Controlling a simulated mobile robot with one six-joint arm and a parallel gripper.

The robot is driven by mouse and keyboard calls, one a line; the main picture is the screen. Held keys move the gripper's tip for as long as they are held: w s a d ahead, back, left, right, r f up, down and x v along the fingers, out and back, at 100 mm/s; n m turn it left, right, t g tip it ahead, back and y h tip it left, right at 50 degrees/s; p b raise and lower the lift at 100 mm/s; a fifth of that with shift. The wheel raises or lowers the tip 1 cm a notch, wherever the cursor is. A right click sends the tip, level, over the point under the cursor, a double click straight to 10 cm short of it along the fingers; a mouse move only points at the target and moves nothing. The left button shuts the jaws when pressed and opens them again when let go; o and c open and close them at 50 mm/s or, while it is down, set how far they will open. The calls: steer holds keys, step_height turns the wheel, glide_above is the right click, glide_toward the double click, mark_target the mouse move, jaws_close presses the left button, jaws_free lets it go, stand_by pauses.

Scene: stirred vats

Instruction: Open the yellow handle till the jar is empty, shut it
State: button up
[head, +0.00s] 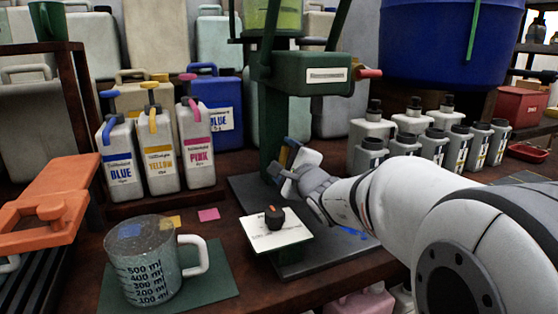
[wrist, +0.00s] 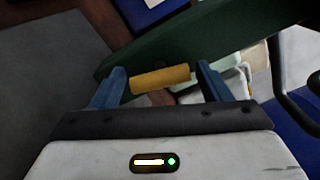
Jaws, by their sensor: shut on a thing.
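The yellow handle (wrist: 160,78) is a short cylinder against the green stand in the wrist view. My gripper (wrist: 163,82) is shut on it, with a blue finger at each end. In the head view my gripper (head: 288,158) is at the green stand's column (head: 270,125) and mostly hides the handle. A jar (head: 273,16) with yellow-green liquid sits on top of the stand, cut off by the picture's top edge. I cannot tell its level or whether any liquid flows.
A clear measuring jug (head: 145,262) stands on a green mat at front left. A black knob on a white plate (head: 276,235) is in front of the stand. A red handle (head: 368,73) juts from the stand. Labelled canisters (head: 160,152) stand left, several bottles (head: 410,135) right.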

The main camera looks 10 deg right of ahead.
steer(key=o, duration=0.9)
steer(key=shift+o, duration=0.2)
steer(key=s, duration=0.2)
steer(key=s+d+p, duration=0.1)
steer(key=s, duration=0.2)
steer(key=s+p, duration=0.1)
steer(key=s, duration=0.1)
steer(key=shift+s+d, duration=0.25)
steer(key=shift+s, duration=0.1)
